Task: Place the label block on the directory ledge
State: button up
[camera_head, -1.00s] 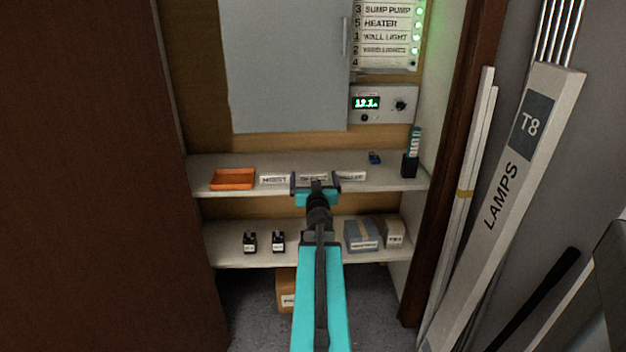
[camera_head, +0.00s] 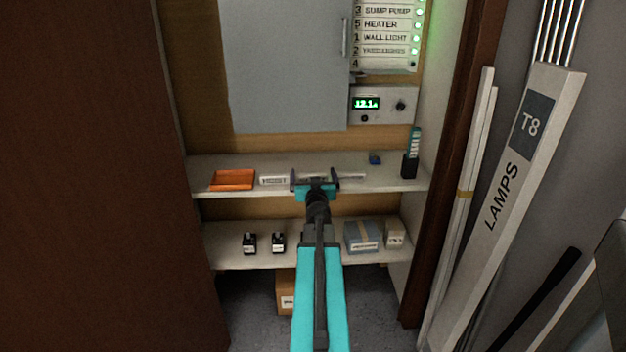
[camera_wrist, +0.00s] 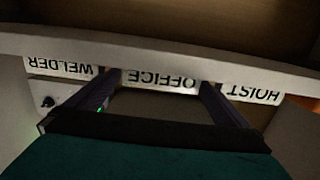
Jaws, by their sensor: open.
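The label block reading OFFICE (camera_wrist: 160,80) stands in the middle of a row of white blocks on the upper shelf. It also shows in the head view (camera_head: 314,177), partly hidden by my gripper. My gripper (camera_head: 315,182) is open at the shelf's front edge. In the wrist view my gripper (camera_wrist: 158,90) has a finger near each end of the OFFICE block, with no clear grip on it. The HOIST block (camera_head: 273,180) and the WELDER block (camera_wrist: 60,67) flank it. The directory (camera_head: 386,38) is at the upper right; its row 4 looks blank.
An orange tray (camera_head: 232,180) is left on the upper shelf (camera_head: 215,162); a small blue item (camera_head: 375,158) and a dark holder (camera_head: 410,166) are right. A grey door panel (camera_head: 285,65) and a display box (camera_head: 383,104) are above. Boxes stand on the lower shelf (camera_head: 225,232).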

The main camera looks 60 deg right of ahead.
aim_at(313, 174)
jog(key=c, duration=1.1)
jog(key=shift+r, duration=0.1)
notch_tip(313, 174, up, 4)
jog(key=p, duration=0.3)
jog(key=shift+f+p, duration=0.2)
jog(key=shift+p, duration=0.15)
jog(key=p+v, duration=0.8)
jog(key=shift+a+r+p, duration=0.15)
jog(key=shift+r+p, duration=0.05)
jog(key=shift+p, duration=0.2)
jog(key=p, duration=0.3)
jog(key=shift+s+a, duration=0.2)
jog(key=shift+a, duration=0.2)
jog(key=p+v, duration=0.7)
jog(key=p, duration=0.6)
